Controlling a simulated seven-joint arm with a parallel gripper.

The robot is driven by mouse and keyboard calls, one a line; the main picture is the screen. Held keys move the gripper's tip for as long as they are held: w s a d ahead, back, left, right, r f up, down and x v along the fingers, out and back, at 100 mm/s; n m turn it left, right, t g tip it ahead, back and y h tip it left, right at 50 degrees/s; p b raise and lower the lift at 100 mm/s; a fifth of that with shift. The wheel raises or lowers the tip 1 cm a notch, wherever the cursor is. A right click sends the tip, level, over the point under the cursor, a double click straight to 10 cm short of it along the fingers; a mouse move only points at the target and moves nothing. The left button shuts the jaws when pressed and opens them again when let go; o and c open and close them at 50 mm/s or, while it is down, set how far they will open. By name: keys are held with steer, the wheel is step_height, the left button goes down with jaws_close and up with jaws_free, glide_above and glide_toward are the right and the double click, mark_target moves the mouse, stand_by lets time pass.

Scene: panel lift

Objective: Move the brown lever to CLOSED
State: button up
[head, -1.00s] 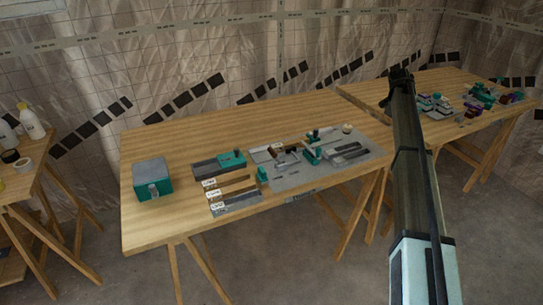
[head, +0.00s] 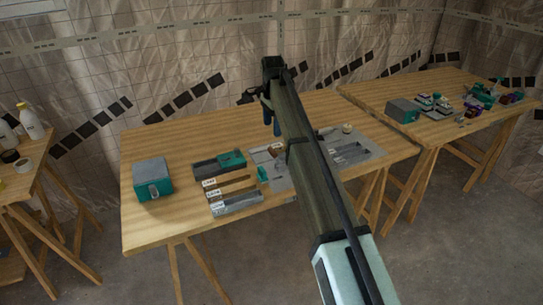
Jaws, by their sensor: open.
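The grey panel (head: 375,149) lies on the middle table, and my arm crosses in front of much of it. A small brown part (head: 277,149) shows on its left section, just left of my arm. It may be the brown lever, but it is too small to tell its position or read any CLOSED mark. My gripper (head: 271,122) hangs above the table's back half, behind the panel in the picture.
A grey and teal box (head: 152,179) stands at the table's left. A labelled slotted tray (head: 236,208) lies left of the panel. The right table holds another grey and teal box (head: 402,111) and several small parts. The table between the left box and tray is clear.

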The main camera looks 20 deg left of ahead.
mark_target(272, 151)
steer(key=f, duration=1.3)
steer(key=shift+s+a+f, duration=0.1)
steer(key=shift+s+f, duration=0.1)
steer(key=shift+f, duration=0.15)
